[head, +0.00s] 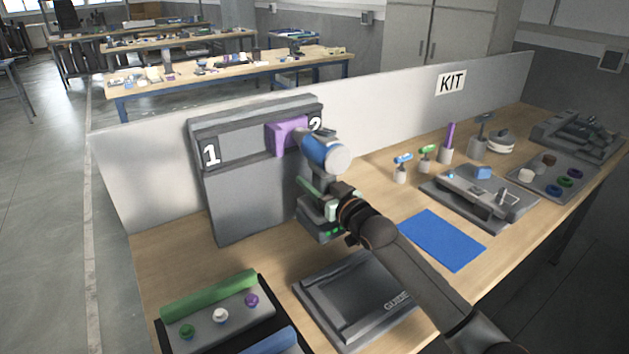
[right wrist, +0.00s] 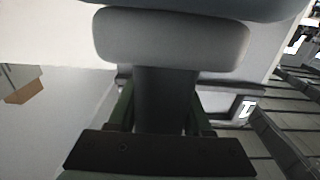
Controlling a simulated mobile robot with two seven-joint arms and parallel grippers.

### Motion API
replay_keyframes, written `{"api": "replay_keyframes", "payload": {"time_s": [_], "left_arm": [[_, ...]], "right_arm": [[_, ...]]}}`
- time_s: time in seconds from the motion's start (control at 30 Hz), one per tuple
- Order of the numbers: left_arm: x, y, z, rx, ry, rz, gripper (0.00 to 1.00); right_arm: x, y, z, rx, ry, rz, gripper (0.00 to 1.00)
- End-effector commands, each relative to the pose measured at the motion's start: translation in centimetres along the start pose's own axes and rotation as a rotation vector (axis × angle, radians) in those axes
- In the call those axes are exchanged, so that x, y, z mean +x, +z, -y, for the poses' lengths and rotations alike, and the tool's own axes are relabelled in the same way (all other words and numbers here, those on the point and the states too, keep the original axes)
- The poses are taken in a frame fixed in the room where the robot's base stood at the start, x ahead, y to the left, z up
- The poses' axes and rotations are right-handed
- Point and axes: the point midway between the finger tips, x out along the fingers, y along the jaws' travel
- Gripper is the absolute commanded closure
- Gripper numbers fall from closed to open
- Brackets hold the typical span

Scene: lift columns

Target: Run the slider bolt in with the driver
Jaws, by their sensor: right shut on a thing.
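A purple slider (head: 283,136) sits on the rail of the upright grey lift column panel (head: 240,190), close to the number 2 mark. The driver (head: 322,148), with a blue body and a pale grey end, is just right of the slider. My right gripper (head: 314,187) is shut on the driver's grey handle, below its body. In the right wrist view the handle (right wrist: 165,98) stands between the green fingers, under the pale grey body (right wrist: 172,38). The slider bolt cannot be made out; the driver covers part of that area. My left gripper is not in view.
A dark guide plate (head: 355,300) and a tray (head: 225,322) with several knobs lie at the front. A blue mat (head: 442,239), a grey fixture (head: 478,195) and small tools stand to the right. A low wall (head: 380,120) runs behind.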

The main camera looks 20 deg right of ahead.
Motion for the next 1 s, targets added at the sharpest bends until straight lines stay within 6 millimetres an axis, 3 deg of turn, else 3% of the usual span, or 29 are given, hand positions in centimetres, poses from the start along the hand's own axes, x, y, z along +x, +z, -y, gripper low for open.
{"api": "replay_keyframes", "payload": {"time_s": [0.03,1.0], "left_arm": [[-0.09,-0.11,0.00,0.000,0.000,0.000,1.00],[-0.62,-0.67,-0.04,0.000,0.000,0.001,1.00]], "right_arm": [[0.09,-0.65,0.01,0.000,-0.001,-0.012,1.00],[0.19,-0.57,0.02,-0.001,-0.001,-0.012,1.00]]}}
